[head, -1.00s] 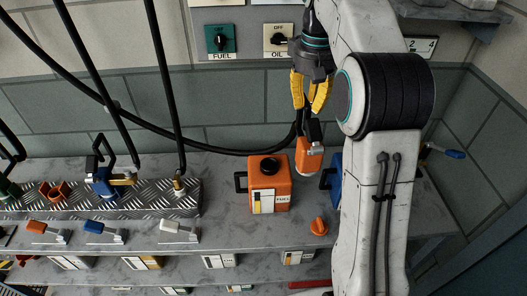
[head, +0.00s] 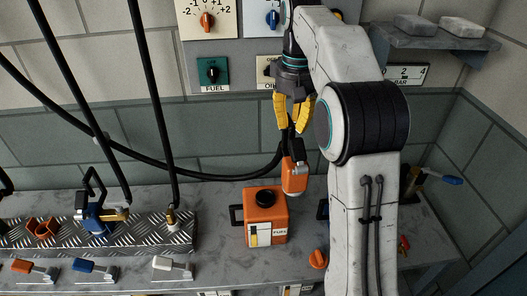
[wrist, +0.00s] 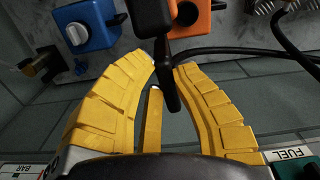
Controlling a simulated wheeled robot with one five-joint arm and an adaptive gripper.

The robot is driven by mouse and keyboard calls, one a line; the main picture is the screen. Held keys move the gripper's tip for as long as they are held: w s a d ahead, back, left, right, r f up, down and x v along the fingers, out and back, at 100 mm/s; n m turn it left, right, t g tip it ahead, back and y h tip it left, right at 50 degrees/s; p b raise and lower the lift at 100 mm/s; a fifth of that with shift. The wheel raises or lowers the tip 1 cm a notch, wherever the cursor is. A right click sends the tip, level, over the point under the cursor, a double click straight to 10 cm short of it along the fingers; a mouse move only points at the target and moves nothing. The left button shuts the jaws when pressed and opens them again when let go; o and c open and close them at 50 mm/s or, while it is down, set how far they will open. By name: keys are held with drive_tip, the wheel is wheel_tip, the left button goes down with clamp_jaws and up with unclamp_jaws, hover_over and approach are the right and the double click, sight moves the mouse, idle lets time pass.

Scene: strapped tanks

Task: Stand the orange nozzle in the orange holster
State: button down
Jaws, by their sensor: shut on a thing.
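My gripper (head: 295,112) has yellow fingers shut on the orange nozzle (head: 294,174), by its dark handle end. The nozzle hangs in the air with its orange body downward, above and just right of the orange can. A black hose runs from it to the left. The wrist view shows the dark handle (wrist: 169,85) between the yellow fingers; the nozzle's tip is hidden there. The orange holster (head: 41,229) is empty on the metal tread-plate rail at the far left, well away from the nozzle.
A blue nozzle (head: 98,217) stands in the rail (head: 140,240) between holster and gripper, with black hoses rising nearby. An orange fuel can (head: 252,205) stands below my gripper. A blue can (wrist: 97,38) is partly hidden behind my arm. Several levers line the front.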

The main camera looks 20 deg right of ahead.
drive_tip(key=w+a+f+p, duration=0.1)
drive_tip(key=w+a+f, duration=0.4)
drive_tip(key=f, duration=0.3)
drive_tip(key=shift+w+a+f+p, duration=0.15)
drive_tip(key=shift+w+f+p, duration=0.2)
drive_tip(key=shift+w, duration=0.45)
drive_tip(key=c, duration=1.2)
unclamp_jaws()
drive_tip(key=shift+f, duration=0.1)
